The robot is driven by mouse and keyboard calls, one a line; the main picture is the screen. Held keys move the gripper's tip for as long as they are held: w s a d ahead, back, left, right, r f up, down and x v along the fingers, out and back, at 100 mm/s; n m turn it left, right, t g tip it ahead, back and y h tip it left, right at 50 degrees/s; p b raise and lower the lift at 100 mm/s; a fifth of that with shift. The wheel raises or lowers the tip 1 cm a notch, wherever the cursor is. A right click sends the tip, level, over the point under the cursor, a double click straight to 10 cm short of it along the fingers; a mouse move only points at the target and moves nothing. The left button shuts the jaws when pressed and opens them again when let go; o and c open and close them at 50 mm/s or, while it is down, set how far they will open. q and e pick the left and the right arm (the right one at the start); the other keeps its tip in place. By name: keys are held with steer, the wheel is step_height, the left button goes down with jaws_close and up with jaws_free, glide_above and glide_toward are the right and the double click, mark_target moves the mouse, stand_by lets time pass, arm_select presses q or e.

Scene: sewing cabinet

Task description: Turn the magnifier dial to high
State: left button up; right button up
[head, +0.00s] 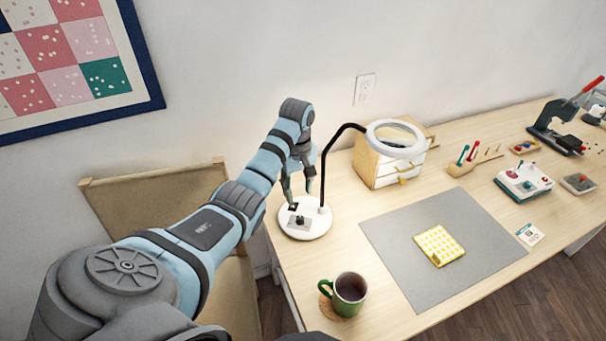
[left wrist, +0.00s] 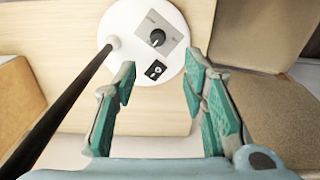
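The magnifier lamp stands on a round white base (head: 317,228) at the left end of the table, with a black gooseneck (head: 326,165) and a white ring head (head: 396,139). A dark dial knob (head: 299,221) sits on a grey plate on the base. In the left wrist view the knob (left wrist: 157,38) is beyond the fingertips, with a small black switch (left wrist: 155,71) nearer. My left gripper (head: 298,193) is above the base, pointing down. Its fingers (left wrist: 160,80) are apart and empty, not touching the knob. The plate's lettering is too small to read. My right gripper is not in view.
A green mug (head: 347,295) stands on a coaster at the table's front edge. A grey mat (head: 385,240) holds a yellow patterned cloth (head: 440,245). A small drawer box (head: 375,168) stands behind the lamp. A chair (head: 140,205) is left of the table.

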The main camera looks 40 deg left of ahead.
arm_select(q)
steer(key=b, duration=0.1)
glide_above(301, 217)
steer(key=f, duration=0.3)
steer(key=s+f, duration=0.1)
steer(key=f, duration=0.1)
steer(key=shift+f, duration=0.1)
steer(key=f+b, duration=0.1)
steer(key=f, duration=0.1)
steer(key=w+f, duration=0.1)
steer(key=f, duration=0.2)
steer(key=shift+f+b, duration=0.3)
steer(key=shift+b, duration=0.1)
steer(key=shift+f, duration=0.3)
steer(key=shift+s+r, duration=0.1)
steer(key=shift+s, duration=0.05)
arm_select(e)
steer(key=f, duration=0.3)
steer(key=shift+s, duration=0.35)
arm_select(q)
steer(key=shift+c, duration=0.5)
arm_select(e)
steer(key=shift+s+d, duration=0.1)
arm_select(q)
jaws_close()
